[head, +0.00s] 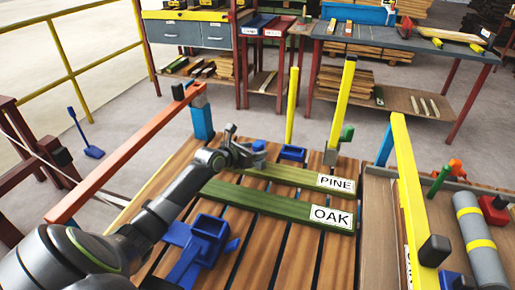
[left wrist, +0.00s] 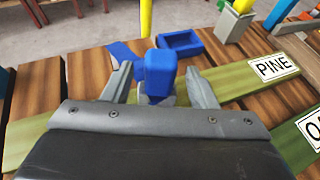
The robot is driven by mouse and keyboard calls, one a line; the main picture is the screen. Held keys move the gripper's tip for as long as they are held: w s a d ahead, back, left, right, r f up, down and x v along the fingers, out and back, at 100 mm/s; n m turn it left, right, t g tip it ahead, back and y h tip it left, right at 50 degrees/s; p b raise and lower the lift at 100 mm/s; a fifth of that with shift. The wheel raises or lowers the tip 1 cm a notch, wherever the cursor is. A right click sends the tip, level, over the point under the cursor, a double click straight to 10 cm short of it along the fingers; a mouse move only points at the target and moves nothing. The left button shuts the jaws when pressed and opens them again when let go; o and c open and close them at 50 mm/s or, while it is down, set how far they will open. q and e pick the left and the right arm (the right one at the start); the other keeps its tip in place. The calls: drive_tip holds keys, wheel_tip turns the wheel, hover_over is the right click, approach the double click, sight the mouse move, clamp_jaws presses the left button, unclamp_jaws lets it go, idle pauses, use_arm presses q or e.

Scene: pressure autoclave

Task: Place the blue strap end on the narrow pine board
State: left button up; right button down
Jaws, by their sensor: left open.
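The narrow green board labelled PINE (head: 290,176) lies across the wooden slats, behind the wider board labelled OAK (head: 270,201). The PINE board also shows in the left wrist view (left wrist: 243,88). My left gripper (head: 247,150) is over the far left part of the PINE board. In the left wrist view its two fingers (left wrist: 160,85) are apart, one on each side of an upright blue piece (left wrist: 160,72), which looks like the strap end. I cannot tell whether this piece touches the board. Its lower part is partly hidden by the gripper. My right gripper is out of view.
A small open blue box (head: 292,153) sits just behind the PINE board. A blue clamp-like piece (head: 200,243) lies on the slats in front. Yellow posts (head: 342,105) rise at the back, and an orange-red rail (head: 125,155) runs along the left.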

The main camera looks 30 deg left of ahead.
use_arm(q)
drive_tip(key=p+v, duration=0.1)
drive_tip(key=v, duration=0.3)
drive_tip(key=shift+r+p, duration=0.15)
drive_tip(key=shift+p, duration=0.2)
drive_tip(key=p+v, duration=0.4)
drive_tip(key=v, duration=0.1)
drive_tip(key=shift+s+p, duration=0.3)
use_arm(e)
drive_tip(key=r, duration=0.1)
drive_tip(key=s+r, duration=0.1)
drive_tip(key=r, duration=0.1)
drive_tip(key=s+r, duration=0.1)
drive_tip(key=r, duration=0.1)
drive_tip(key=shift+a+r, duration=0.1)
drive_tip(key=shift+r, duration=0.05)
